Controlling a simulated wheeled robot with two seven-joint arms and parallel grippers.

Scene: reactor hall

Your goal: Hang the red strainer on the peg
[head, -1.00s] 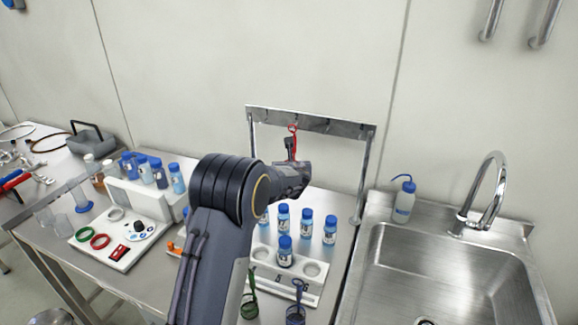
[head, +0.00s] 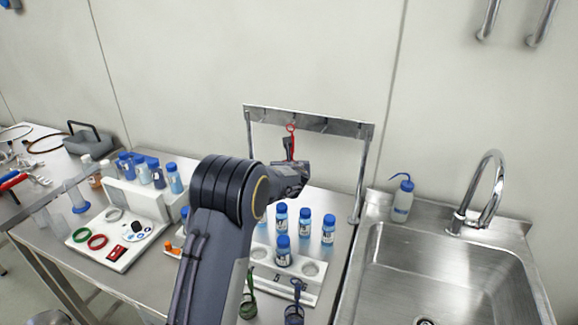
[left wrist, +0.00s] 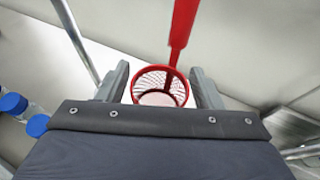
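The red strainer (head: 291,129) is upright at the rack's bar, its ring at the top by a peg and its handle running down. Whether the ring is around the peg is too small to tell. In the left wrist view its mesh basket (left wrist: 160,85) shows between my left gripper's fingers (left wrist: 160,76), which are spread with a gap on each side. The metal peg rack (head: 340,127) stands at the back of the bench. My right gripper is not in view.
Blue-capped bottles (head: 304,220) stand in a white holder below the rack. A green strainer (head: 248,303) and a dark blue strainer (head: 294,312) are at the front. A sink (head: 450,270) and wash bottle (head: 403,198) are to the right. The rack's bar is otherwise free.

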